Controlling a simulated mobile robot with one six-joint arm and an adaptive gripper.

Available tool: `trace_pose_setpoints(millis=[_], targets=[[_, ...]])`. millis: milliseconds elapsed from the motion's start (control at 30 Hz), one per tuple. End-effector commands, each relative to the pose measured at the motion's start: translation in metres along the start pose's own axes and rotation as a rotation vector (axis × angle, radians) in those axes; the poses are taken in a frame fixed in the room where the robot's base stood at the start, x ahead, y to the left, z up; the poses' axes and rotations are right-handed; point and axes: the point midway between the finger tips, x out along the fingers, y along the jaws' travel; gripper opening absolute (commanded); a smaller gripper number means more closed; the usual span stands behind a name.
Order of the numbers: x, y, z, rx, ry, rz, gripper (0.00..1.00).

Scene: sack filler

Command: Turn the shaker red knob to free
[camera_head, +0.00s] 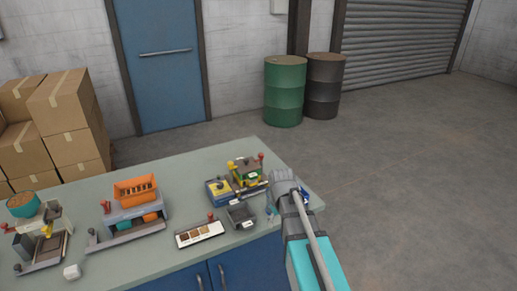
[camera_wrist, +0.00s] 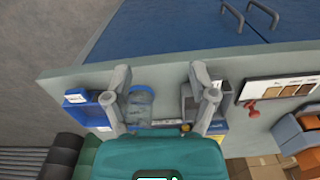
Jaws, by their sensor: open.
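The likely shaker is the grey frame with an orange slotted tray (camera_head: 136,188), left of the table's middle in the head view. A red knob (camera_head: 106,207) stands upright at its left side. Part of the orange tray (camera_wrist: 295,132) shows at the right edge of the wrist view, but this knob is not clear there. My gripper (camera_wrist: 160,75) is open over the table's right end, well to the right of the shaker. A crumpled grey-blue bag (camera_wrist: 139,108) shows between its fingers, with no visible grip on it. In the head view my arm hides the fingertips.
A white sample board (camera_head: 200,234) with another red knob (camera_head: 211,217) lies between shaker and arm. A grey bin (camera_head: 240,216) and a yellow-green machine (camera_head: 248,170) stand near the arm.

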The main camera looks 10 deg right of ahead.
Motion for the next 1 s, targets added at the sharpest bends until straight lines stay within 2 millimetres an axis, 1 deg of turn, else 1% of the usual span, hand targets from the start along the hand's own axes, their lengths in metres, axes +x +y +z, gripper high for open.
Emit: trace_pose_setpoints(millis=[33,100,267,300,367,400,467,500,567,600,700,833,900,1000], targets=[[-0.021,0.007,-0.03,-0.042,0.0,0.0,0.74],[-0.036,0.013,-0.057,-0.108,0.0,0.0,0.74],[-0.068,0.027,-0.118,-0.259,0.0,0.0,0.74],[-0.075,0.03,-0.133,-0.296,0.0,0.0,0.74],[-0.087,0.035,-0.155,-0.353,0.0,0.0,0.74],[-0.095,0.039,-0.171,-0.39,0.0,0.0,0.74],[-0.107,0.044,-0.193,-0.447,0.0,0.0,0.74],[-0.115,0.047,-0.208,-0.484,0.0,0.0,0.74],[-0.127,0.052,-0.231,-0.541,0.001,0.0,0.74],[-0.135,0.056,-0.246,-0.578,0.001,0.0,0.74],[-0.153,0.064,-0.281,-0.667,0.001,0.0,0.74],[-0.171,0.072,-0.317,-0.764,0.001,-0.001,0.74],[-0.177,0.075,-0.331,-0.804,0.001,-0.001,0.74],[-0.183,0.078,-0.344,-0.845,0.001,-0.001,0.74]])
